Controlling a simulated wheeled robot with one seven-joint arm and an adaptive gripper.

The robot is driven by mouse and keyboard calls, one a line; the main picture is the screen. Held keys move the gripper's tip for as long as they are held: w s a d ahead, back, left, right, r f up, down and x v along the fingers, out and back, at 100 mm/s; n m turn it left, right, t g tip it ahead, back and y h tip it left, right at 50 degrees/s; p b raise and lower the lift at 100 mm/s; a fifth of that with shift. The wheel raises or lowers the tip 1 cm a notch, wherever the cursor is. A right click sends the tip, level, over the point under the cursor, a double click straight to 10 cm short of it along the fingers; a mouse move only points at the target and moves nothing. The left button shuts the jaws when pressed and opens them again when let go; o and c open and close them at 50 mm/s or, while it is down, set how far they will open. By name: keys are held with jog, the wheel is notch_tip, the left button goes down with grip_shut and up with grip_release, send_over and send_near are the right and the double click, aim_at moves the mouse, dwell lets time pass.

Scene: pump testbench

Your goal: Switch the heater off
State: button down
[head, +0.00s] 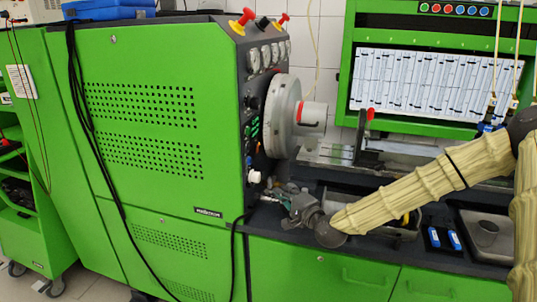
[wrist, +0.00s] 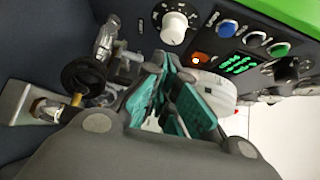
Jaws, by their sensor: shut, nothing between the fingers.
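The testbench control panel (head: 250,150) is a dark strip on the right edge of the green cabinet. No readable label shows which control is the heater's. The white knob also shows in the head view (head: 254,176). My gripper (head: 267,197) is low in front of the panel, below and right of this knob. In the wrist view its teal-padded fingers (wrist: 168,65) are shut and empty, below the knob.
A black handwheel valve (wrist: 84,75) and metal fittings stand left of the fingers. A large grey drive disc (head: 285,115) juts out above my gripper. Black cables (head: 82,130) hang down the cabinet. A metal tray (head: 485,230) sits at the right of the bench.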

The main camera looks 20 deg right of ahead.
jog(key=w+d+r+m+t, duration=0.2)
jog(key=d+r, duration=0.2)
jog(key=r, duration=0.3)
jog(key=shift+d, duration=0.2)
jog(key=shift+w, duration=0.15)
jog(key=p, duration=0.2)
send_near(258, 148)
jog(key=w+d, duration=0.5)
jog(key=shift+w+a+r+p, duration=0.15)
jog(key=shift+w+a+p, duration=0.2)
jog(key=shift+w+a, duration=0.5)
jog(key=shift+w+a+r+p, duration=0.15)
jog(key=shift+w+a+p, duration=0.3)
jog(key=shift+a, duration=0.6)
jog(key=shift+w+r, duration=0.1)
